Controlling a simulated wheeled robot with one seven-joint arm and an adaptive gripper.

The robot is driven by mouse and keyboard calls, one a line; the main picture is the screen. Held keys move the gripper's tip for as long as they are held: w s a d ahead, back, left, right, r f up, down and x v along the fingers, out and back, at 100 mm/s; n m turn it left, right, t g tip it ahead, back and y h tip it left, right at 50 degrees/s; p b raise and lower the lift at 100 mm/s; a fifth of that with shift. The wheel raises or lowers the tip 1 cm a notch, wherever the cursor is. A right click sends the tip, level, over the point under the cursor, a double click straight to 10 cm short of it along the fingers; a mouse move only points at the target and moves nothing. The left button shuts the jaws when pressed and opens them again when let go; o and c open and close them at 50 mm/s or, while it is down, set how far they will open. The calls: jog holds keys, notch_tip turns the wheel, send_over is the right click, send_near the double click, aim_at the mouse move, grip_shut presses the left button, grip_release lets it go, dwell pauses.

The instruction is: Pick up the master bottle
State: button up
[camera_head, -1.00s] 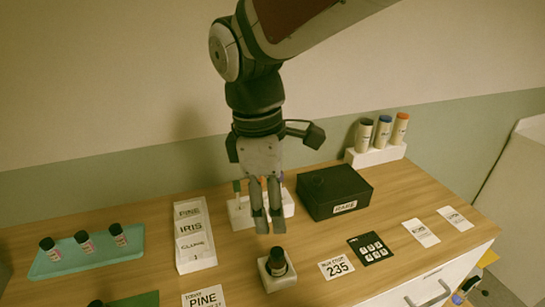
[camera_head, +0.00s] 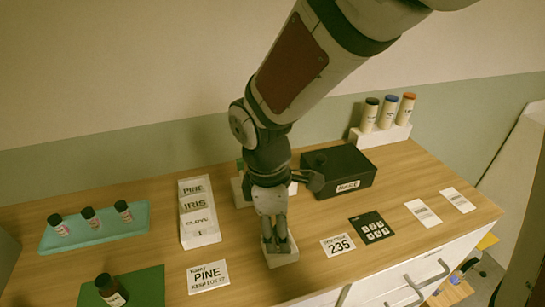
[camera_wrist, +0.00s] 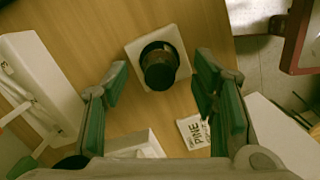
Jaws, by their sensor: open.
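A dark-capped bottle (camera_wrist: 158,68) stands in a square white holder (camera_wrist: 137,52) in the wrist view; I take it to be the master bottle. In the head view the holder (camera_head: 283,260) shows under my gripper (camera_head: 276,242), which hides most of the bottle. In the wrist view my gripper (camera_wrist: 160,84) is open, with one green-padded finger on each side of the bottle. I cannot tell whether either finger touches it. Another dark-capped bottle (camera_head: 108,288) stands on a green mat (camera_head: 145,287) at front left.
A teal tray (camera_head: 95,242) with small bottles is at left, beside a white label rack (camera_head: 199,235). A black box (camera_head: 340,170) and a white stand (camera_head: 380,136) with tubes are behind.

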jog(key=shift+d+f, duration=0.15)
jog(key=shift+f, duration=0.65)
jog(key=shift+c, duration=0.5)
jog(key=c, duration=1.1)
jog(key=shift+r, duration=0.15)
jog(key=shift+c, duration=0.2)
jog(key=shift+r, duration=0.6)
notch_tip(320, 180, up, 2)
jog(key=shift+s+r, duration=0.1)
jog(key=shift+r, duration=0.1)
jog(key=s+d+r+b, duration=0.1)
jog(key=s+d+b, duration=0.1)
jog(key=s, duration=1.3)
jog(key=shift+s, duration=0.35)
